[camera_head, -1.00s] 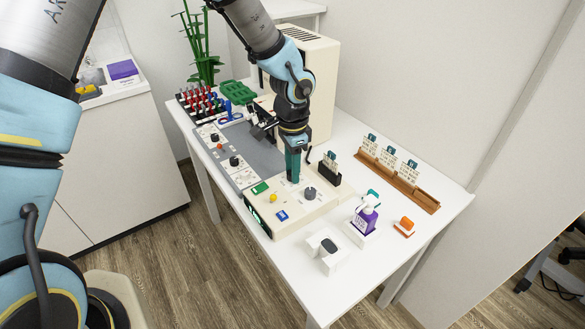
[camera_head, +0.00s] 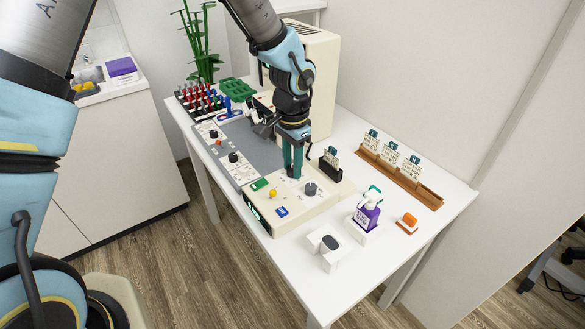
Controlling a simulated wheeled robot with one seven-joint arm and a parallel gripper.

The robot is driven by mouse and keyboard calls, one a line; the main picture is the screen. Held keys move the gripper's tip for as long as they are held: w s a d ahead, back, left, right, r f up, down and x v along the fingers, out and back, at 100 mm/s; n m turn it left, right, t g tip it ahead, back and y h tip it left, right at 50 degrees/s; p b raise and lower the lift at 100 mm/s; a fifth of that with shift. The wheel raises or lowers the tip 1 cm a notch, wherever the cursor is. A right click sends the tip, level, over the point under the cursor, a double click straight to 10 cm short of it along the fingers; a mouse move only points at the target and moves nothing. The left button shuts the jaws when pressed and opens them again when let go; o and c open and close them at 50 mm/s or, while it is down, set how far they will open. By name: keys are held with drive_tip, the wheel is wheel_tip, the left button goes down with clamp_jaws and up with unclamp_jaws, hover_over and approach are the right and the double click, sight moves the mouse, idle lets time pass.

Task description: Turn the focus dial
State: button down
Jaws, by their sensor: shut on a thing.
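My gripper (camera_head: 293,173) points straight down over the back part of the cream console (camera_head: 318,207). Its green fingers are shut on a small knob, probably the focus dial, that the fingertips almost wholly hide. Another dark grey dial (camera_head: 311,188) stands free on the console, just right of the fingers. The console also bears a green button (camera_head: 260,185), a yellow knob (camera_head: 273,194) and a blue button (camera_head: 282,212), with a lit green display (camera_head: 253,209) on its front. Labels are too small to read.
A grey panel with black knobs (camera_head: 233,157) adjoins the console at left. A black holder with cards (camera_head: 331,172) stands close right of my gripper. A cream cabinet rises behind.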

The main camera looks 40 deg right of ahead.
sight(292, 168)
drive_tip(key=n+b, duration=0.2)
drive_tip(key=n, duration=0.3)
drive_tip(key=shift+n+b, duration=0.3)
drive_tip(key=shift+b, duration=0.05)
idle(0.4)
drive_tip(key=c, duration=0.6)
unclamp_jaws()
wheel_tip(292, 168, up, 11)
drive_tip(key=shift+f+b, duration=0.1)
drive_tip(key=shift+b, duration=0.9)
